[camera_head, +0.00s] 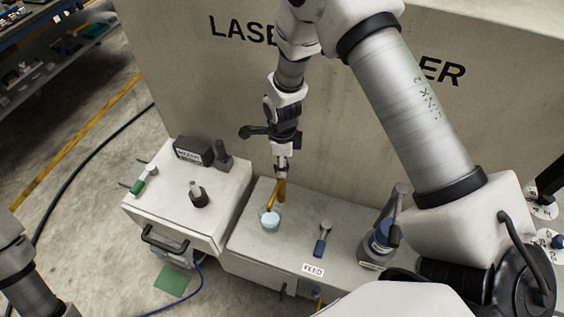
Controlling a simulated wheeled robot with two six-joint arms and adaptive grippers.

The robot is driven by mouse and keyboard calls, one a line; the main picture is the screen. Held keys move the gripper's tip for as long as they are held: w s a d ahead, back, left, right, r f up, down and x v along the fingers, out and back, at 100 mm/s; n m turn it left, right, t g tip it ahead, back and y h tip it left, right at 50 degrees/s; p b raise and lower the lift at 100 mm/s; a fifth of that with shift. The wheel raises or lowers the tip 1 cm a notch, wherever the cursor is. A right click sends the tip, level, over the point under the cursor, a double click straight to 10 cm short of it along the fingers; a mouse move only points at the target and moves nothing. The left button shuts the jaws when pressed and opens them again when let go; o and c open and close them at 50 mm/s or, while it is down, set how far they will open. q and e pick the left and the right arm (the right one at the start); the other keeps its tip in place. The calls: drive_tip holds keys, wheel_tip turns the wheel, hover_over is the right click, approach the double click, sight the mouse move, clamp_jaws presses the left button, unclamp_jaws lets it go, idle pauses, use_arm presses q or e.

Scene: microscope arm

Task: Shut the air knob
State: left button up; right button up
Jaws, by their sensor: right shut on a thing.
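A knob with a yellow-orange lever (280,191) stands on a pale blue round base (270,220) on top of the low cream box. I take it for the air knob, but I can read no label on it. My right gripper (281,172) comes down from above and is shut on the upper end of the yellow lever. The lever stands roughly upright, leaning slightly. My left gripper is out of view; only part of my left arm shows at the lower left.
A blue-and-grey lever (321,240) by a FEED label (313,270) stands to the right, and a larger blue-based valve (380,243) beyond it. A cream box (165,212) with small knobs is at left. A large panel (190,85) rises behind.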

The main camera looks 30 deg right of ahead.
drive_tip(key=shift+s+f, duration=0.1)
drive_tip(key=shift+s, duration=0.05)
drive_tip(key=o, duration=1.1)
drive_tip(key=shift+c, duration=0.2)
drive_tip(key=shift+o, duration=0.4)
drive_tip(key=shift+d, duration=0.1)
wheel_tip(320, 180, up, 12)
